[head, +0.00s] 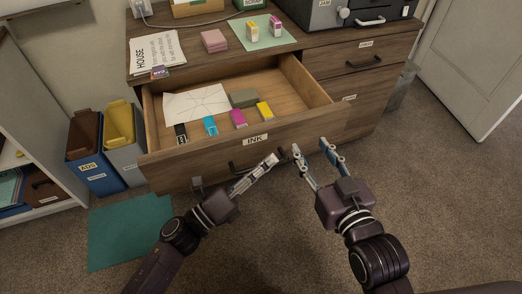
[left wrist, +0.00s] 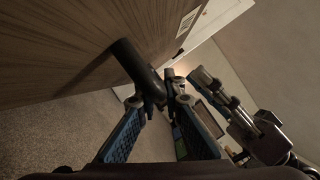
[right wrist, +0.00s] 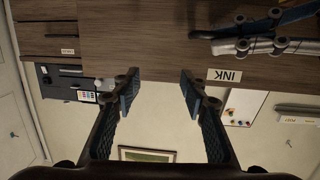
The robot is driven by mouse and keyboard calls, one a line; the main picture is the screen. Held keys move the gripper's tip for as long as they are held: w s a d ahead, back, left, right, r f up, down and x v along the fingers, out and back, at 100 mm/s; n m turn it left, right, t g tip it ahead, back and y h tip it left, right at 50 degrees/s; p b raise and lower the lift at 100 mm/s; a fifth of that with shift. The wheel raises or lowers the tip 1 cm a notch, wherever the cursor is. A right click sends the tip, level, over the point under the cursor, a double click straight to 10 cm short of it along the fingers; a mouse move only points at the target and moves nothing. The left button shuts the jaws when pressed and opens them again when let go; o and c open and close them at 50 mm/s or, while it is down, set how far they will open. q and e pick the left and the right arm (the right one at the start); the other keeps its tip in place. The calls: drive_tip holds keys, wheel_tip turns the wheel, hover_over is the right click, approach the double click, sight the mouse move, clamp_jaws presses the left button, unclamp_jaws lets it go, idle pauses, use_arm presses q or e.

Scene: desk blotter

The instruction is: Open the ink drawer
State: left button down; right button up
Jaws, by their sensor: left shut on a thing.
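The wooden ink drawer (head: 205,148), with an INK label (head: 257,139) on its front, stands pulled out from the desk. Its inside shows from above. My left gripper (head: 275,158) is at the drawer's dark bar handle (left wrist: 133,65), shut on it near one end; the left wrist view shows the fingers (left wrist: 158,98) at the bar. Part of the handle is hidden by the gripper in the head view. My right gripper (head: 311,160) is open and empty, just in front of the drawer front and right of the left gripper; its fingers (right wrist: 160,90) are apart in the right wrist view.
The drawer holds a creased paper (head: 197,103), a grey-green block (head: 244,98) and several coloured cartridges. Blue (head: 92,165) and grey (head: 124,155) bins stand left of it. A teal mat (head: 125,230) lies on the floor. The carpet at the right is clear.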

use_arm(q)
drive_tip(key=shift+s+d, duration=0.2)
drive_tip(key=shift+s, duration=0.45)
drive_tip(key=shift+s+d, duration=0.2)
drive_tip(key=shift+s, duration=0.45)
use_arm(e)
drive_tip(key=shift+s+d+f+g, duration=0.2)
drive_tip(key=shift+f+g, duration=0.15)
drive_tip(key=shift+f, duration=0.25)
drive_tip(key=shift+s+d+f+g, duration=0.1)
drive_tip(key=shift+s+f+g, duration=0.1)
drive_tip(key=shift+f+g, duration=0.3)
drive_tip(key=shift+f, duration=0.1)
use_arm(q)
drive_tip(key=c, duration=2.3)
unclamp_jaws()
drive_tip(key=v, duration=1.2)
drive_tip(key=shift+f, duration=0.1)
drive_tip(key=shift+s, duration=0.1)
use_arm(e)
drive_tip(key=shift+s, duration=0.1)
